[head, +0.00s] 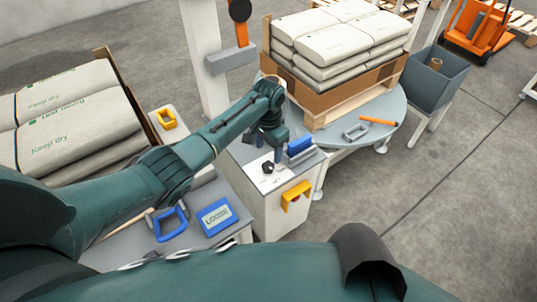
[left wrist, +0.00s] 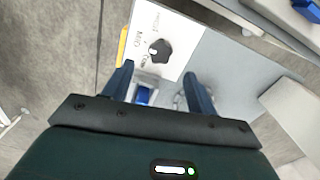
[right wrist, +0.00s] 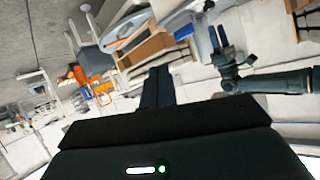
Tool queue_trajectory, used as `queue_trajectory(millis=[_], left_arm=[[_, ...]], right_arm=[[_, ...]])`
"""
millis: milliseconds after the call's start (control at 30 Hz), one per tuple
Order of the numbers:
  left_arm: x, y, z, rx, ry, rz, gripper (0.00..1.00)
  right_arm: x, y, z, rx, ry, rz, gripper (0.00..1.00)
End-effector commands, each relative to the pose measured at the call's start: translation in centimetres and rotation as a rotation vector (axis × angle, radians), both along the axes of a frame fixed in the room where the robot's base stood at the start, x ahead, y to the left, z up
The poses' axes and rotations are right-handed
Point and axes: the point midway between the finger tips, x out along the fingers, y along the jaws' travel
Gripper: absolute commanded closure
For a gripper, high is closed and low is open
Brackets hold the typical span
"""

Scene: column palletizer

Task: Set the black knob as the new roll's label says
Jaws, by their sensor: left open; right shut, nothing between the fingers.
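The black knob (head: 267,167) is on a white plate on top of the grey cabinet (head: 270,209). In the left wrist view the knob (left wrist: 159,50) has printed words beside it, "MED" and "LOW" among them; its exact setting is hard to tell. My left gripper (left wrist: 155,74) is open, with the knob showing just beyond and between its fingertips, apparently untouched. In the head view my left gripper (head: 273,154) is over the cabinet beside the knob. My right gripper (right wrist: 157,70) is shut and empty, away from the cabinet. I see no readable roll label.
A pallet of sacks (head: 340,35) stands on the round table (head: 392,112).

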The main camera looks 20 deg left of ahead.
Motion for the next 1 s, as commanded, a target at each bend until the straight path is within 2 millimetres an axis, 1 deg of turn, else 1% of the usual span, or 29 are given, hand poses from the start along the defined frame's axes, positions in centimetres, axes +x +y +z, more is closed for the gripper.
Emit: queue_trajectory(millis=[33,100,200,333,500,1000], left_arm=[[0.1,0.0,1.5,-0.001,-0.003,0.0,0.42],[0.1,0.0,2.9,-0.001,-0.003,-0.001,0.42],[0.0,0.0,4.5,-0.001,-0.002,0.0,0.42],[0.0,0.0,5.9,-0.001,-0.001,0.0,0.42],[0.0,0.0,6.5,0.0,0.001,0.0,0.42],[0.0,0.0,6.4,-0.001,0.001,0.0,0.42]], right_arm=[[0.3,0.2,0.4,0.002,0.005,0.005,1.0],[0.5,0.3,0.2,0.0,0.015,0.007,1.0],[0.7,0.4,0.2,-0.002,0.019,0.008,1.0],[0.8,0.4,0.3,-0.007,0.018,0.009,1.0],[0.7,0.4,0.2,-0.011,0.018,0.009,1.0],[0.4,0.4,0.2,-0.01,0.023,0.008,1.0]])
